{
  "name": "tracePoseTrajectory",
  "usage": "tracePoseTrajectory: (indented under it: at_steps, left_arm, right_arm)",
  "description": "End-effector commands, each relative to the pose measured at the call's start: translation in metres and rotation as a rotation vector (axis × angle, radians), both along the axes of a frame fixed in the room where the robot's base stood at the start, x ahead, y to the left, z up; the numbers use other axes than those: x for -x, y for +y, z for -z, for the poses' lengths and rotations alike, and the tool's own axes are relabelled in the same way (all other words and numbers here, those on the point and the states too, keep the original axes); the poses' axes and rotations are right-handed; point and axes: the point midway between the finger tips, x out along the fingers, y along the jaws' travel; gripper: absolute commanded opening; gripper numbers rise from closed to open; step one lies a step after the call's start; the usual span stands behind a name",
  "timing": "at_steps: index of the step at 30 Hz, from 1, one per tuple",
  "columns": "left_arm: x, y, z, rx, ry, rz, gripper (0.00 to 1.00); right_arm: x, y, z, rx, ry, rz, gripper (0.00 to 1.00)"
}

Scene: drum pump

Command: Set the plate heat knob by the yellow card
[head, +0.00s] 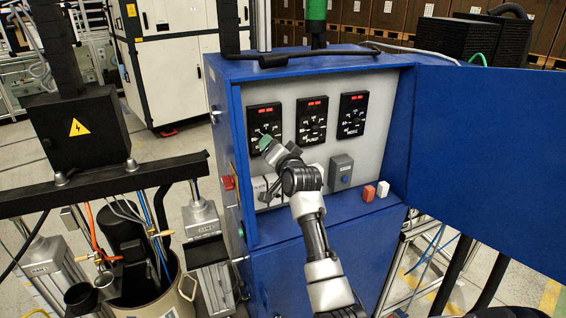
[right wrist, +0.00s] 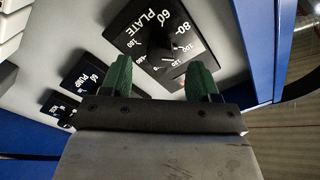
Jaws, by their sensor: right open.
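The plate heat dial (head: 265,119) is the leftmost of three black dials on the grey panel inside the blue cabinet. In the right wrist view its face (right wrist: 137,28) reads PLATE, with white numbers around a dark knob (right wrist: 158,47). The knob's exact setting is too dark to read. My right gripper (right wrist: 160,80) is open and empty, its green fingertips spread just short of the knob. In the head view my right gripper (head: 267,144) is at the dial's lower edge. I cannot make out a yellow card. My left gripper is not in view.
The middle dial (head: 312,121) and right dial (head: 352,115) are beside it. A grey button box (head: 341,172) is lower on the panel. The open blue door (head: 490,150) bounds the right side.

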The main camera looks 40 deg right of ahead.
Motion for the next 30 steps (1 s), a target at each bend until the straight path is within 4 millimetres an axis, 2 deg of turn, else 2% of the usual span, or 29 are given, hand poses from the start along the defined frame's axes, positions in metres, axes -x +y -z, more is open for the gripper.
tracePoseTrajectory:
  at_steps: [6,12,18,30]
  left_arm:
    - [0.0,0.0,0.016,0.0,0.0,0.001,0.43]
    - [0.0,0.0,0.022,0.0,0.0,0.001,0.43]
    - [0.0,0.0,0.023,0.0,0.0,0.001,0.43]
    - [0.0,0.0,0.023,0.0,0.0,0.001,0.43]
  right_arm:
    - [0.037,0.009,0.004,0.002,0.0,0.001,0.61]
    - [0.059,0.014,0.002,0.0,0.0,0.001,0.61]
    - [0.066,0.015,0.001,0.0,0.0,0.001,0.61]
    - [0.066,0.016,0.0,0.0,0.001,0.001,0.61]
